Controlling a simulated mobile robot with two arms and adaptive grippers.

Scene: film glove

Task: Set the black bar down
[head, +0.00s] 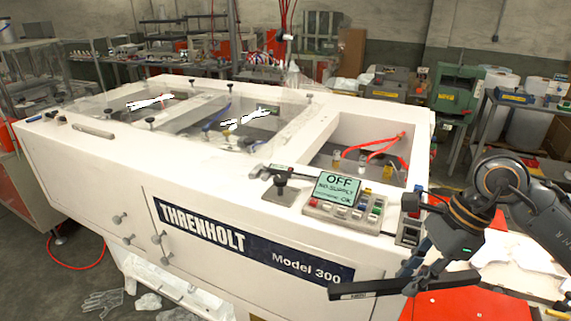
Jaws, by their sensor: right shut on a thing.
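My right gripper (424,274) comes in from the right and is shut on the black bar (362,289). The bar sticks out to the left of the gripper, roughly level, in front of the lower right part of the white machine. Its left end shows a small pale label. Part of the bar is hidden by the fingers, and it appears apart from the machine, though depth is hard to judge. My left gripper is not in view.
The white Threnholt machine (100,180) fills the middle, with a control panel (340,205) on its near top edge. A red surface (470,302) with white sheets lies below my right arm. Gloves (103,300) lie on the floor. Cluttered benches stand behind.

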